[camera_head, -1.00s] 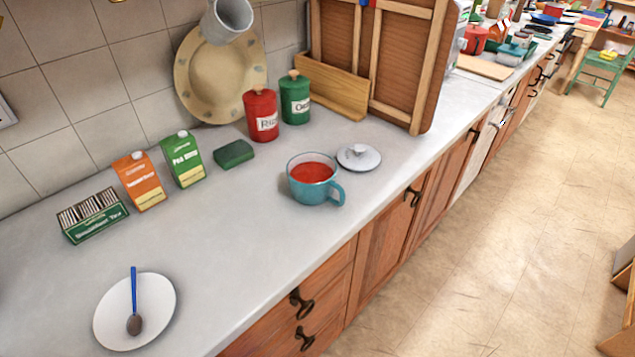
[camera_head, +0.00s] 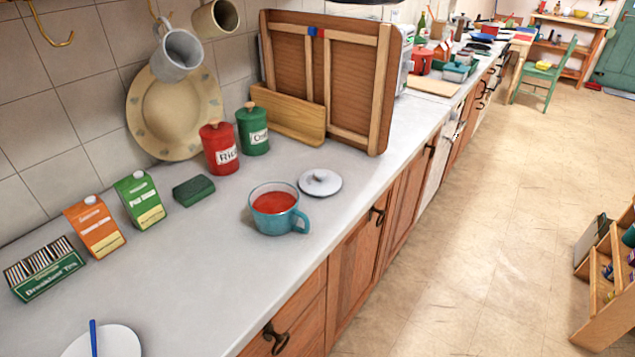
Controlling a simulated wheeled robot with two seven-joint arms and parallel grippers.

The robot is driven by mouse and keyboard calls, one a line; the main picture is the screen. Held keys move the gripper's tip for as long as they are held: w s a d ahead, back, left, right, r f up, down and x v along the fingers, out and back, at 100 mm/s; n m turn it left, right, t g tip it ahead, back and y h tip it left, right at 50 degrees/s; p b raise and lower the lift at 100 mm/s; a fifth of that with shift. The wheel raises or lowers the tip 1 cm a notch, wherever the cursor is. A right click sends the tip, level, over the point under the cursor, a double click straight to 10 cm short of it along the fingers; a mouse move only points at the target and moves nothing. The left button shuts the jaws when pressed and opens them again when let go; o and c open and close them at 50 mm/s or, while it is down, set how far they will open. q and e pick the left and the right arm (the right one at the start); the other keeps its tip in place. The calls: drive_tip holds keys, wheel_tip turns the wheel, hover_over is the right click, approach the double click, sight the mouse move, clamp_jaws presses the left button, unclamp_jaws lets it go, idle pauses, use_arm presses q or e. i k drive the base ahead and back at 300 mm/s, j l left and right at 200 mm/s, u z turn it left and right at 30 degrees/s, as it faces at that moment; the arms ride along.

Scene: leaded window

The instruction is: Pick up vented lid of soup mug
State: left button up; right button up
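The soup mug (camera_head: 278,210) is teal with red soup in it and stands upright on the counter, its handle toward the lower right. The lid (camera_head: 320,183) is a light grey disc with a small knob on top. It lies flat on the counter just behind and to the right of the mug, apart from it or nearly so. Any vent in the lid is too small to make out. Neither of my grippers shows in the head view.
The counter (camera_head: 185,290) is clear in front of the mug. Behind stand a red canister (camera_head: 220,150), a green canister (camera_head: 253,132) and a wooden framed board (camera_head: 325,75). A dark green block (camera_head: 193,190) and cartons (camera_head: 95,228) are left. Floor (camera_head: 480,220) lies right.

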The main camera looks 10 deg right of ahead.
sight(319, 183)
drive_tip(key=i+l+u, duration=0.2)
drive_tip(key=l+u, duration=0.15)
drive_tip(key=i+l+u, duration=0.15)
drive_tip(key=l+u, duration=0.2)
